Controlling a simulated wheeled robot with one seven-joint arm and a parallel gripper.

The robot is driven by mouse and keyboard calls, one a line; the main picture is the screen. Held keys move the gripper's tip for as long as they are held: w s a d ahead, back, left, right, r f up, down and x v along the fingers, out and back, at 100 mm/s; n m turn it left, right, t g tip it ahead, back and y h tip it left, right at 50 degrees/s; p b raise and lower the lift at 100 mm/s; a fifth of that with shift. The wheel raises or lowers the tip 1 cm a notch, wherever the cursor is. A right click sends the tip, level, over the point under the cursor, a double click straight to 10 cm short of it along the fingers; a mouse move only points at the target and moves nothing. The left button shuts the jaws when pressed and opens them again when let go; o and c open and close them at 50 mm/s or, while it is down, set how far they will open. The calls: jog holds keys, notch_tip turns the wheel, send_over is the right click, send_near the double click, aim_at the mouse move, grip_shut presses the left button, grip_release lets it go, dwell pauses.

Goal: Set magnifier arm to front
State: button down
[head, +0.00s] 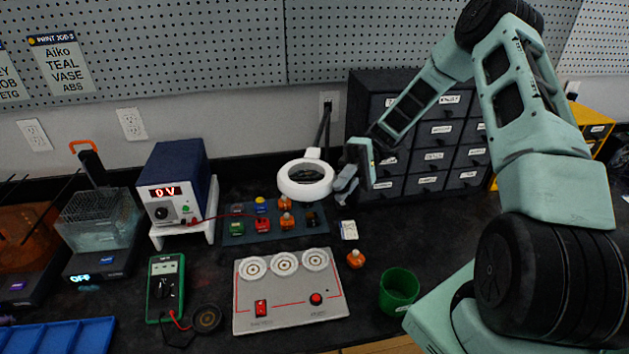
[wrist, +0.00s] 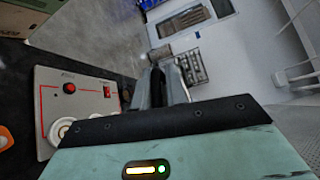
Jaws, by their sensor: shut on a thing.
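The magnifier (head: 305,179) is a white ring lamp on a thin dark arm (head: 325,130). It stands near the back of the bench, and its ring hangs over the dark board of small blocks. My gripper (head: 343,186) is at the right edge of the ring, shut on the magnifier. The exact contact is hard to see. In the wrist view the fingers (wrist: 163,86) are close together, and the magnifier cannot be made out there.
A grey panel (head: 290,303) with round dials lies in front. A green cup (head: 398,289) and an orange knob (head: 355,259) stand to its right. Black labelled drawers (head: 433,160) are behind my arm. A power supply (head: 176,190) and a green multimeter (head: 165,287) are at left.

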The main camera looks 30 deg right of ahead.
jog(key=shift+s+d+f+n+g+h, duration=0.2)
jog(key=shift+s+d+g, duration=0.25)
jog(key=shift+d, duration=0.3)
jog(key=shift+s+d+f+n+g+h, duration=0.2)
jog(key=shift+s+d+g, duration=0.2)
jog(key=shift+d, duration=0.35)
jog(key=c, duration=1.5)
grip_release()
jog(key=shift+w, duration=0.1)
jog(key=shift+r, duration=0.15)
